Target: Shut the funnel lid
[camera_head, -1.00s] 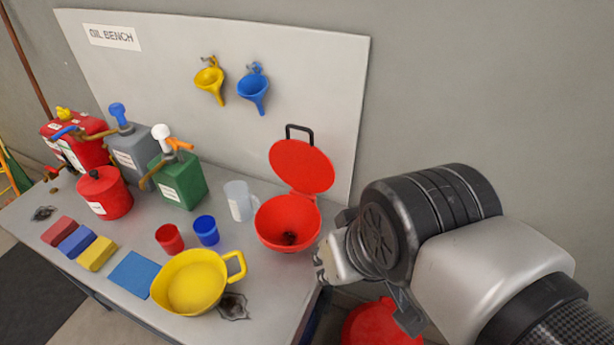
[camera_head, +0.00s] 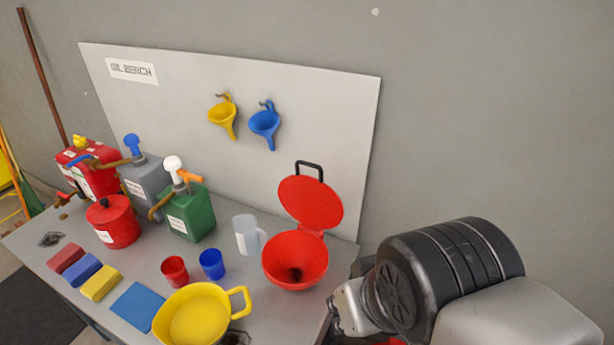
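The red funnel (camera_head: 293,262) sits at the right end of the bench, its bowl open upward with a dark patch at the bottom. Its round red lid (camera_head: 311,203) stands open, hinged at the back of the bowl and tilted up towards the back panel. A black handle (camera_head: 309,168) is at the lid's top edge. My gripper (camera_head: 336,325) is at the lower right, beside the bench's right end and lower in the picture than the funnel, apart from both lid and bowl. My arm partly hides it, and its fingers are too unclear to judge.
A clear jug (camera_head: 247,235) stands just left of the funnel. A blue cup (camera_head: 212,264), a red cup (camera_head: 175,270) and a yellow pan (camera_head: 193,318) are further left and forward. The back panel (camera_head: 345,130) rises behind the lid. Space right of the funnel is free above my arm.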

